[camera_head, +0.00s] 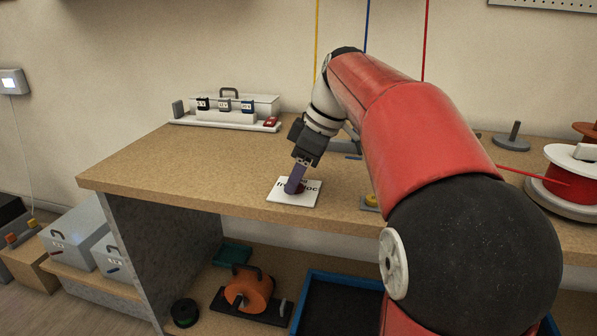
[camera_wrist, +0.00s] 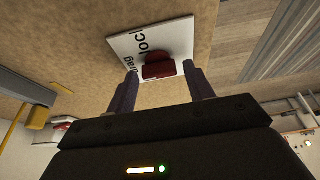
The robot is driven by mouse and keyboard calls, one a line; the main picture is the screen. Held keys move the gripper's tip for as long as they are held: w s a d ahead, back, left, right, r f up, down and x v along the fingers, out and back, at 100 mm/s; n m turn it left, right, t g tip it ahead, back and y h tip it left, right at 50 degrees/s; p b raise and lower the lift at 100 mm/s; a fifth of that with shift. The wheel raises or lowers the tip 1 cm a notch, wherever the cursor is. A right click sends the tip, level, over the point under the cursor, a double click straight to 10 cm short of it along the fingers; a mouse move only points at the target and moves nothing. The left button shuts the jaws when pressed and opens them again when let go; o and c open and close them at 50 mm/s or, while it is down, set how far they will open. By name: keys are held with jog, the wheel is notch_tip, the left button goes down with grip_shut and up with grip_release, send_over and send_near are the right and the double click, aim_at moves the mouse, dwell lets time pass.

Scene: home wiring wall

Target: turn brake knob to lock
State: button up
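The brake knob is dark red and sits on a white label plate (camera_head: 309,199) near the front edge of the wooden bench. In the wrist view the knob (camera_wrist: 158,70) shows against the plate (camera_wrist: 178,36), whose printed words read "drag" and, partly cut off, "loc". My gripper (camera_head: 296,188) points down at the plate and hides much of the knob in the head view. In the wrist view my gripper (camera_wrist: 160,72) is open, one finger on each side of the knob. A gap shows between the knob and each fingertip.
A white case with several labelled blocks (camera_head: 233,105) stands at the back left of the bench. A yellow part (camera_head: 372,200) is right of the plate, partly behind my arm. A red wire spool (camera_head: 568,185) stands far right. The bench left of the plate is clear.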

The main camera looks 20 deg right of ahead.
jog(key=c, duration=0.8)
jog(key=m+t+h, duration=0.1)
jog(key=m, duration=0.2)
jog(key=m+h, duration=0.1)
jog(key=m, duration=0.2)
jog(key=shift+s+a+m+t, duration=0.1)
jog(key=shift+m+t, duration=0.2)
jog(key=shift+t, duration=0.1)
jog(key=m+h, duration=0.1)
jog(key=m, duration=0.2)
jog(key=shift+a+r+m, duration=0.1)
jog(key=shift+m, duration=0.2)
jog(key=shift+a+m+h+p, duration=0.1)
jog(key=shift+m+h+p, duration=0.65)
jog(key=shift+m, duration=1.05)
jog(key=o, duration=1)
